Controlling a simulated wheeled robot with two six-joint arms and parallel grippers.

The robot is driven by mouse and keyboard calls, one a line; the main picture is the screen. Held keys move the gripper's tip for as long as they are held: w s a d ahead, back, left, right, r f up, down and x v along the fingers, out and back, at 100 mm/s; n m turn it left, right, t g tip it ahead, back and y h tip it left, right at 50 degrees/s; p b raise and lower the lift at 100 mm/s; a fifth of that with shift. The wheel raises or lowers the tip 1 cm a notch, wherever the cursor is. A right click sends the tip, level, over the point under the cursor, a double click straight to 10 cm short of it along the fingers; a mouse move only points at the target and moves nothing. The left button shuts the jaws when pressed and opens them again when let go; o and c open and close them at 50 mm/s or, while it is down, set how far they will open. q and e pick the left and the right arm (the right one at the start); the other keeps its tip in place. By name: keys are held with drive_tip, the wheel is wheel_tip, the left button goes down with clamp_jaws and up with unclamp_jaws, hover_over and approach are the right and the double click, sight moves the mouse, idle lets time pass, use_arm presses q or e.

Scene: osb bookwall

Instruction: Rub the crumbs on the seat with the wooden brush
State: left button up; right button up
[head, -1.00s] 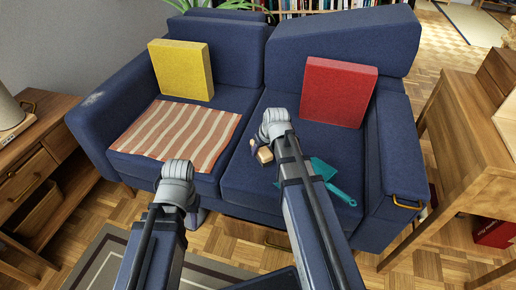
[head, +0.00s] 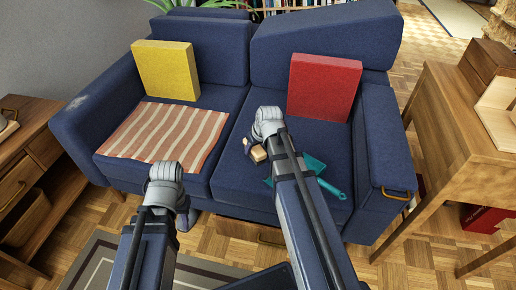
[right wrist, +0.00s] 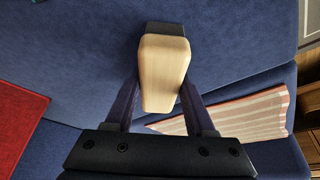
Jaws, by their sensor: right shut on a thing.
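The wooden brush (head: 259,154) is held by my right gripper (head: 252,150) over the right seat cushion (head: 228,178) of the blue sofa. In the right wrist view, the pale wooden brush (right wrist: 164,75) sits between the two fingers (right wrist: 163,100), its dark end at the far side. I cannot tell whether it touches the seat. No crumbs can be made out. A teal dustpan (head: 335,188) lies on the same cushion, partly behind my right arm. My left gripper (head: 187,219) is low in front of the sofa, mostly hidden by its own wrist, so its jaws are unclear.
A striped cloth (head: 170,135) covers much of the left seat. A yellow cushion (head: 166,70) and a red cushion (head: 323,87) lean on the backrest. Wooden furniture stands at both sides: a cabinet (head: 35,150) on the left, a desk (head: 450,130) on the right.

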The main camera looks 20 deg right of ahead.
drive_tip(key=shift+w+a, duration=0.45)
drive_tip(key=shift+a, duration=0.15)
drive_tip(key=shift+w+a, duration=0.4)
drive_tip(key=shift+a, duration=0.2)
drive_tip(key=shift+a, duration=0.1)
drive_tip(key=shift+w+a+f, duration=0.1)
drive_tip(key=shift+w+a, duration=0.45)
drive_tip(key=shift+a, duration=0.25)
drive_tip(key=shift+w+a, duration=0.55)
drive_tip(key=shift+a, duration=0.2)
drive_tip(key=shift+a, duration=0.1)
drive_tip(key=shift+w+a, duration=0.6)
drive_tip(key=shift+a, duration=0.2)
drive_tip(key=shift+w+a, duration=0.55)
drive_tip(key=shift+a, duration=0.2)
wheel_tip(320, 180, up, 6)
drive_tip(key=p, duration=0.6)
